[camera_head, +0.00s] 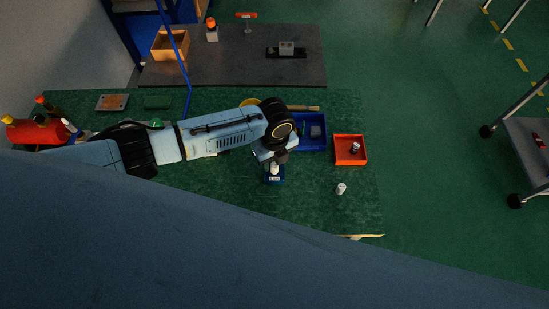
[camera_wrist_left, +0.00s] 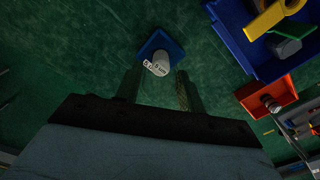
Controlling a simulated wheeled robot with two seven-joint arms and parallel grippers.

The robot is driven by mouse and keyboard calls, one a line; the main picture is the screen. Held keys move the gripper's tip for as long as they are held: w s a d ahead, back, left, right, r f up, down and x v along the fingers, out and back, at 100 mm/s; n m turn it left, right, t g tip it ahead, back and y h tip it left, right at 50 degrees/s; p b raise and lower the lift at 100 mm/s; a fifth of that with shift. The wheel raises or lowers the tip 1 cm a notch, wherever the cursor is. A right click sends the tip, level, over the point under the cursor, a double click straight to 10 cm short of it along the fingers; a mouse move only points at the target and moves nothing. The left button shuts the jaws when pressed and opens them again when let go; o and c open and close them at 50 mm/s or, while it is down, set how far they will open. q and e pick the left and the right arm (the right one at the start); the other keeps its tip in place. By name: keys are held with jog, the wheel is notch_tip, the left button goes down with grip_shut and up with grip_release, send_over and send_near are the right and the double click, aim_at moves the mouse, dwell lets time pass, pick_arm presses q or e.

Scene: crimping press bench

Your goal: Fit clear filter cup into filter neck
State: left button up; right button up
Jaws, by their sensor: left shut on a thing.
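My left gripper (camera_head: 275,162) points down over a small blue block (camera_head: 275,179) with a white label on the green mat. The block also shows in the left wrist view (camera_wrist_left: 171,45). A white cylinder marked "5 um" (camera_wrist_left: 159,65) appears between the fingertips, in front of the block; I cannot tell whether it touches it. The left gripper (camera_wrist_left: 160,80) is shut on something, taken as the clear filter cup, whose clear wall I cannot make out. The filter neck cannot be told for sure; the blue block may carry it. My right gripper is not in view.
A blue bin (camera_head: 313,146) and an orange tray (camera_head: 349,160) holding a small grey-white part stand right of my gripper. Another small white cylinder (camera_head: 341,188) stands on the mat. Bottles (camera_head: 38,131) are at the far left. The mat's front right is mostly clear.

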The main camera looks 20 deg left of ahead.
pick_arm(q)
jog(key=shift+f+b, duration=0.75)
jog(key=shift+f, duration=0.3)
jog(key=o, duration=1)
jog(key=shift+o, duration=0.2)
notch_tip(320, 180, up, 14)
jog(key=p, duration=0.1)
jog(key=shift+f, duration=0.25)
